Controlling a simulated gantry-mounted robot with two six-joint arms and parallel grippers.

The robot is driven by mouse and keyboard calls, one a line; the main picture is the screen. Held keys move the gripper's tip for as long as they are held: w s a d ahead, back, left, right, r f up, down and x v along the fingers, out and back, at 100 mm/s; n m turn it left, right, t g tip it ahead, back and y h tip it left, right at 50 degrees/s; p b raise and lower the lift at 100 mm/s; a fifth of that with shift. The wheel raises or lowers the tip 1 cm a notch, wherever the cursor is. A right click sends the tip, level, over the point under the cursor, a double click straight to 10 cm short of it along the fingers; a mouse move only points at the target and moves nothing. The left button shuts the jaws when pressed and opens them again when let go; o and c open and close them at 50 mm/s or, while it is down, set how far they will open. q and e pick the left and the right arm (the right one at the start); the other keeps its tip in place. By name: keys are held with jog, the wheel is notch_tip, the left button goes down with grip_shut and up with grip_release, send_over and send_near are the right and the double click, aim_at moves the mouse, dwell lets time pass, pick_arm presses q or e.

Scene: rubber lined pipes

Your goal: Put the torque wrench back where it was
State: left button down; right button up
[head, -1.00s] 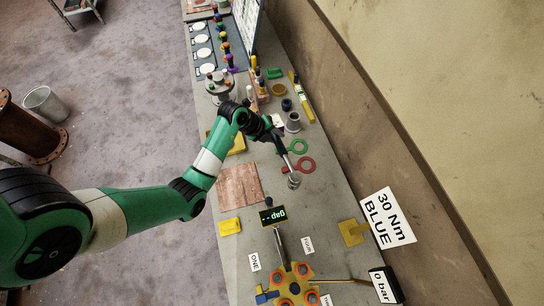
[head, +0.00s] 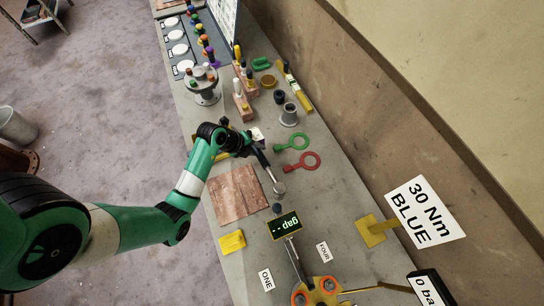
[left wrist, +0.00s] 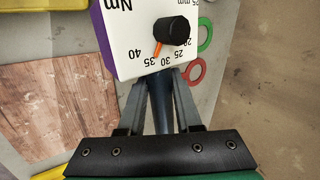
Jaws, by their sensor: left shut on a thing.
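My left gripper (head: 249,147) is shut on the torque wrench (head: 266,168), over the bench. The wrench's thin shaft points toward the front and ends in a round grey head (head: 279,188), right of the wooden board. In the left wrist view, my two fingers (left wrist: 160,95) sit either side of the wrench's dark handle. Beyond them is the wrench's white and purple dial box (left wrist: 140,45), with a black knob and an orange pointer near 30–35. Whether the wrench touches the bench I cannot tell. My right gripper is not in view.
A green ring tool (head: 295,142) and a red ring tool (head: 306,162) lie right of the wrench. The wooden board (head: 238,195) lies left of it. A gap display (head: 285,225) and a yellow flange fixture (head: 318,290) stand in front. A sign (head: 425,213) reads "30 Nm BLUE".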

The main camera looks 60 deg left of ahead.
pick_arm(q)
notch_tip(320, 180, down, 4)
jog(key=shift+r+b, duration=0.1)
jog(key=shift+b, duration=0.4)
notch_tip(320, 180, down, 4)
jog(key=shift+f, duration=0.1)
jog(key=c, duration=0.6)
grip_release()
